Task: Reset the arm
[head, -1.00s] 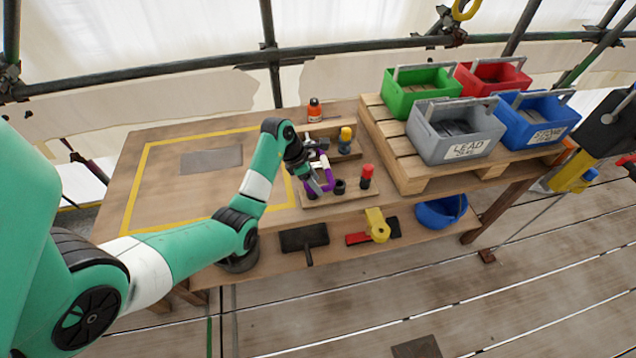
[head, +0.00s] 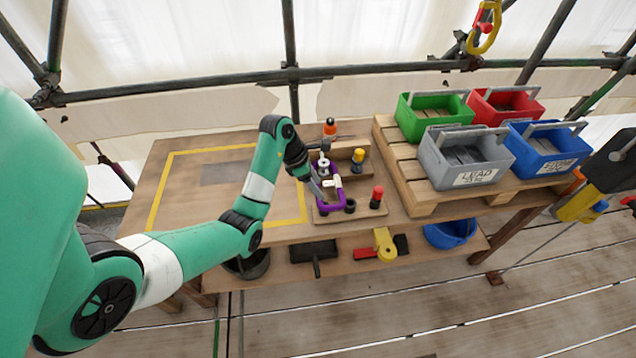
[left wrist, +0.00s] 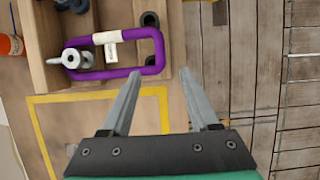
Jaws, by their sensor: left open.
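My left gripper (head: 316,188) is over the worktable, just left of the wooden tray. In the left wrist view its two grey fingers (left wrist: 161,75) are apart with nothing between them. A grey metal fitting (left wrist: 72,58) sits at one end of the loop.
The tray (head: 376,211) also holds red-topped and yellow-topped pieces. An orange bottle (head: 330,128) stands behind. Green, red, grey and blue bins stand on a pallet (head: 395,165) at right. Scaffold tubes run behind.

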